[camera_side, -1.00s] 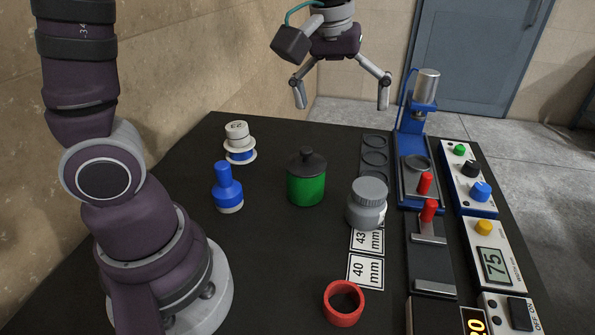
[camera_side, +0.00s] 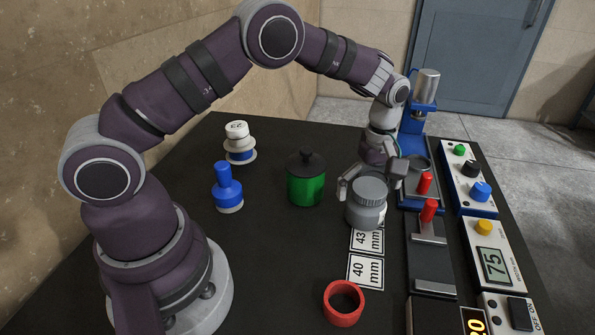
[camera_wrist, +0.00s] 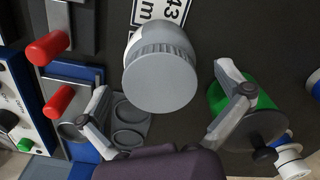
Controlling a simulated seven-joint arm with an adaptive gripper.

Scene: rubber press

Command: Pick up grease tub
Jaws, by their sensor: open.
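The grey tub (camera_side: 368,205) with a ribbed screw lid, which I take for the grease tub, stands upright on the black table, just behind the 43 mm label. My gripper (camera_side: 368,185) is low at the tub, pointing down, with one finger to its left and one to its right. In the wrist view the tub's round lid (camera_wrist: 160,84) lies between the spread fingers (camera_wrist: 163,80), with a visible gap on both sides. The fingers are open, and I see no clear contact. The tub's lower side is mostly hidden in the wrist view.
A green pot (camera_side: 306,187) with a black knobbed lid stands close left of the tub. The blue press (camera_side: 412,130) and red-handled fixtures (camera_side: 428,211) stand close right. A blue stamp (camera_side: 227,187) and white spool (camera_side: 239,146) are farther left.

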